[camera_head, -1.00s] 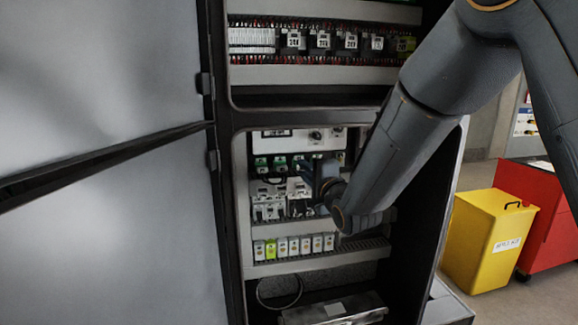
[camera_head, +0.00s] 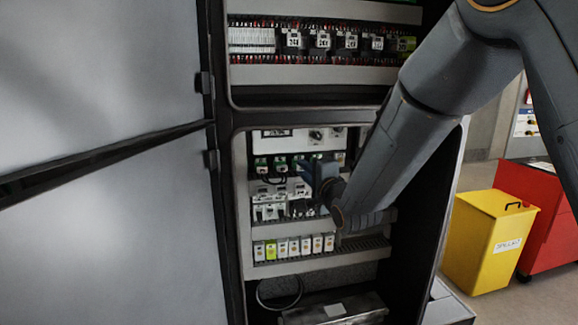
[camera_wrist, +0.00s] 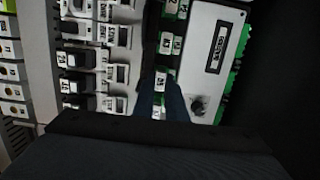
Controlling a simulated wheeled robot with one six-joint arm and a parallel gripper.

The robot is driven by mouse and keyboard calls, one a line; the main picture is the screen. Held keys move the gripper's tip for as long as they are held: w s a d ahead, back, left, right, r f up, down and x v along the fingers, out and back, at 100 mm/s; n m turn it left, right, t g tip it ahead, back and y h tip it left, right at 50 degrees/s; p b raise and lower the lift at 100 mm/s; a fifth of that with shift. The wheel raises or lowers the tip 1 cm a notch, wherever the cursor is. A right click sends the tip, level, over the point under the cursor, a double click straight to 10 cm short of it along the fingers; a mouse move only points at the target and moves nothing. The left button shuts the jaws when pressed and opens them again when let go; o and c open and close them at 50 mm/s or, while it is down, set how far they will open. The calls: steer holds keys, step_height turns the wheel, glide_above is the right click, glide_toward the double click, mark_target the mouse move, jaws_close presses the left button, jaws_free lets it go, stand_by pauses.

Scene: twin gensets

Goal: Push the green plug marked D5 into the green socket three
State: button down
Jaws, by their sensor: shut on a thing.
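My gripper (camera_wrist: 160,105) is shut on the green plug marked D5 (camera_wrist: 160,80); its white label shows between the fingertips in the wrist view. The plug is at the lower edge of the white controller, in line with a row of green sockets. Green shows just beyond the label, apparently socket three (camera_wrist: 173,73). The fingers hide much of the plug, and I cannot tell how deep it sits. In the head view my gripper (camera_head: 326,178) is inside the lower cabinet bay, and my arm hides the plug.
Other green plugs (camera_wrist: 166,42) with white labels and black cables sit along the same row. The white controller (camera_wrist: 210,60) has a dark knob. Breakers (camera_head: 270,210) and a row of small relays (camera_head: 293,247) lie below. The cabinet door (camera_head: 110,230) stands open at left.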

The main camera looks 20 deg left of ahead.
steer(key=shift+w+a, duration=0.1)
steer(key=shift+w, duration=0.05)
stand_by(0.5)
steer(key=c, duration=1.7)
jaws_free()
steer(key=b+v, duration=0.2)
steer(key=v, duration=0.6)
steer(key=s+d+f+n+g+h, duration=0.15)
steer(key=d+f+h, duration=0.25)
steer(key=d+f, duration=0.45)
steer(key=s+d+f+n+g+h, duration=0.1)
steer(key=d+f+n+g+h, duration=0.3)
steer(key=d, duration=0.7)
steer(key=s+d+f+n+g+h, duration=0.1)
steer(key=s+d+f+g, duration=0.1)
steer(key=s+d, duration=0.3)
steer(key=s+d+f+n+g+h, duration=0.1)
steer(key=s+d+f+n+g, duration=0.1)
steer(key=s+d, duration=0.4)
steer(key=s+d+f+n+g+h, duration=0.1)
steer(key=s+d+f+g, duration=0.3)
steer(key=s, duration=0.7)
steer(key=shift+d+f+n, duration=0.35)
steer(key=shift+d+f, duration=0.45)
steer(key=shift+f, duration=0.25)
